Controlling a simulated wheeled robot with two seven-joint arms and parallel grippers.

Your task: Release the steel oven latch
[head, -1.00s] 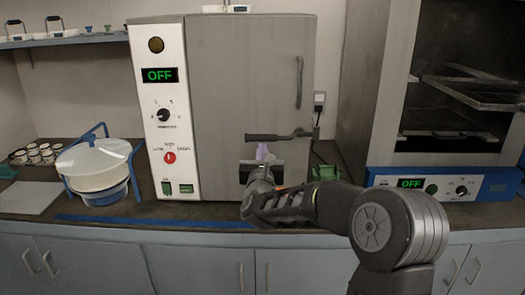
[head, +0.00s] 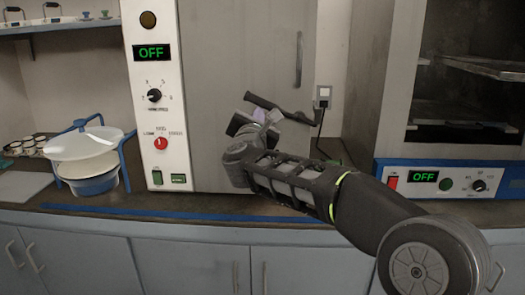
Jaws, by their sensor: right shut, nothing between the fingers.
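The steel oven (head: 230,75) stands on the counter with its grey door closed. Its dark latch lever (head: 270,106) is at the lower right of the door, tilted with its left end up and its right end at the pivot by the door edge. My right gripper (head: 258,122) is shut and empty, close below the lever. It partly hides the lever's lower side, and I cannot tell whether they touch. A vertical door handle (head: 299,60) is higher on the right. My left gripper is not in view.
A white control panel (head: 155,110) reads OFF. A second oven (head: 450,172) with a blue panel stands at right. A white sieve pan in a blue stand (head: 85,150) and several small cups (head: 30,143) are at left. The counter front between has a blue strip (head: 170,214).

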